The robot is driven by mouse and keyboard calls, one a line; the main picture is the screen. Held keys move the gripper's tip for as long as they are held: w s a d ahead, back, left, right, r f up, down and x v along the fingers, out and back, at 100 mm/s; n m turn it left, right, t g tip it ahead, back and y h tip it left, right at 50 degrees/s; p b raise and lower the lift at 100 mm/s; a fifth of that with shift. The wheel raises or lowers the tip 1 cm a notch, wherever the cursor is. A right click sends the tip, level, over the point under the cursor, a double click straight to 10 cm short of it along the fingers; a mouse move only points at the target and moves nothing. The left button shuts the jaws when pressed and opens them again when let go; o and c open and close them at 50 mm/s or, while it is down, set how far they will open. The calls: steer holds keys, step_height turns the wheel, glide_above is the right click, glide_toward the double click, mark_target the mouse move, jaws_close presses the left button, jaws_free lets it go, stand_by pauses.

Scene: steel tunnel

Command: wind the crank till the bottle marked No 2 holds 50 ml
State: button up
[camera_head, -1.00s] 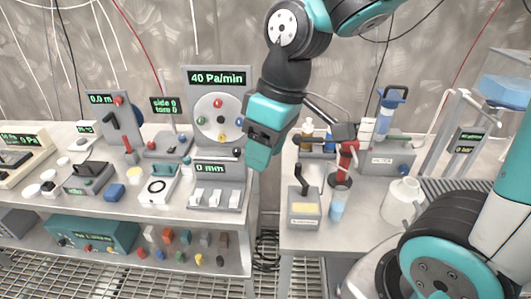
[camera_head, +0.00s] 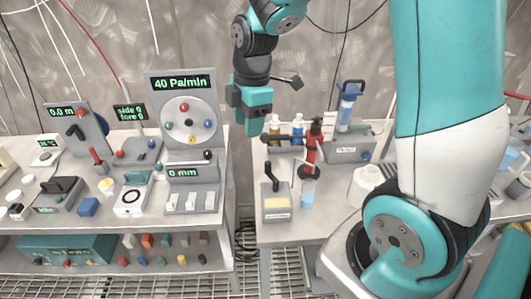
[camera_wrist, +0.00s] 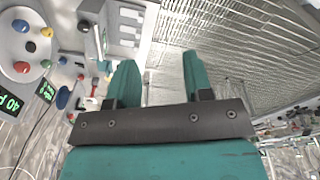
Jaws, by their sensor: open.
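My gripper (camera_head: 256,115) hangs above the gap between the two benches, left of the bottles. The wrist view shows its two teal fingers (camera_wrist: 158,72) apart with nothing between them. On the right bench, a small bottle with an amber body (camera_head: 275,127) and one with a blue top (camera_head: 298,128) stand at the back. A red upright device (camera_head: 314,145) stands beside them, with a dark horizontal bar at its left. A light blue cup (camera_head: 307,199) is below it. A grey box (camera_head: 276,207) with a black lever and yellow label stands in front. I cannot read any No 2 mark or tell which part is the crank.
The left bench holds a dial panel (camera_head: 186,120) reading 40 Pa/min and several other instruments. A blue-topped pump (camera_head: 348,105) stands at the back right. A white jug (camera_head: 366,182) is partly hidden by my arm.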

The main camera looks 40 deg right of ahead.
mark_target(267, 162)
steer(key=w+d+f+n+h+p, duration=0.1)
steer(key=w+d+f+n+p, duration=0.1)
steer(key=w+d+n, duration=0.35)
steer(key=shift+n, duration=0.25)
steer(key=d+f+p, duration=0.1)
steer(key=f, duration=0.5)
steer(key=s+d+f+p, duration=0.1)
steer(key=f, duration=0.4)
steer(key=s+f+p, duration=0.1)
steer(key=f+p, duration=0.1)
steer(key=f, duration=0.4)
steer(key=shift+d+f, duration=0.3)
steer(key=shift+d, duration=0.1)
jaws_close()
steer(key=shift+a, duration=0.2)
steer(key=shift+w+d, duration=0.1)
